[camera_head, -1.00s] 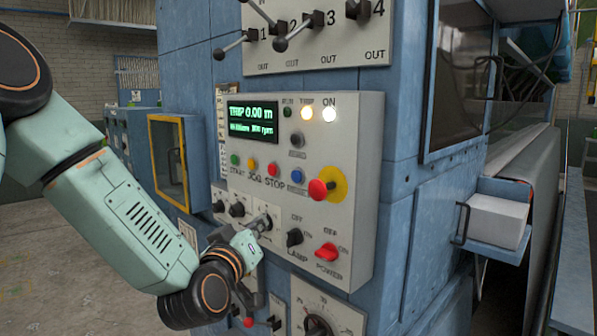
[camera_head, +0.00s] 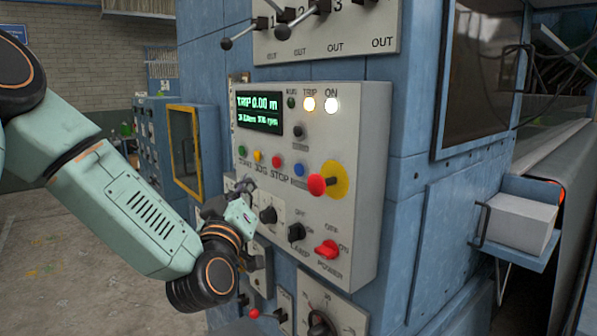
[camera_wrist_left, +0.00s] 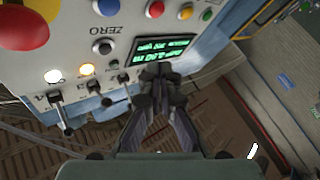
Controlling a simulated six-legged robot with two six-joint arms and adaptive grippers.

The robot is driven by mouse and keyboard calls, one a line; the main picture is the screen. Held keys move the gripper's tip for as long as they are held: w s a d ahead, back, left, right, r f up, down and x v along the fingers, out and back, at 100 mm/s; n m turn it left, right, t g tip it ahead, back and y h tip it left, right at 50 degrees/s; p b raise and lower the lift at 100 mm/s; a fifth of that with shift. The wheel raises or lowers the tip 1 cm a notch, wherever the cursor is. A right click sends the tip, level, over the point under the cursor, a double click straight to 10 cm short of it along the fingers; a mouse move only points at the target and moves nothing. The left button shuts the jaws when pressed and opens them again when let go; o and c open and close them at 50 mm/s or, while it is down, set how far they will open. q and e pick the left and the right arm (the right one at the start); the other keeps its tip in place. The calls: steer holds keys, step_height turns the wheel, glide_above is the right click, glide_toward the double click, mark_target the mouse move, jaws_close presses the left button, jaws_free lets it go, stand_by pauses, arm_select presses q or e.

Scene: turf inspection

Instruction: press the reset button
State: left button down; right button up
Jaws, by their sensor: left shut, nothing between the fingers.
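The grey control panel (camera_head: 345,125) has a row of green, yellow, red and blue buttons. The blue button (camera_head: 299,170) is right of the red STOP button (camera_head: 277,163); its label is too small to read. It also shows at the top edge of the wrist view (camera_wrist_left: 108,6). A black button (camera_head: 298,132) above it is marked ZERO in the wrist view. My left gripper (camera_head: 248,185) is shut and empty, just below the yellow and red buttons, left of and below the blue one. Whether it touches the panel cannot be told. My right gripper is out of view.
A red mushroom knob (camera_head: 316,184) on a yellow disc sticks out right of the blue button. Rotary knobs (camera_head: 268,214) and a red power switch (camera_head: 328,249) sit below. The display (camera_head: 259,113) reads TRIP 0.00 m; the TRIP (camera_head: 309,104) and ON lamps (camera_head: 331,103) glow.

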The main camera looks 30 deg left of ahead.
mark_target(300, 170)
arm_select(q)
steer(key=w+d+b, duration=0.2)
steer(key=w+d, duration=0.1)
steer(key=w, duration=0.5)
steer(key=shift+d, duration=0.25)
stand_by(1.0)
steer(key=shift+s+d+r, duration=0.2)
steer(key=shift+s+d, duration=0.05)
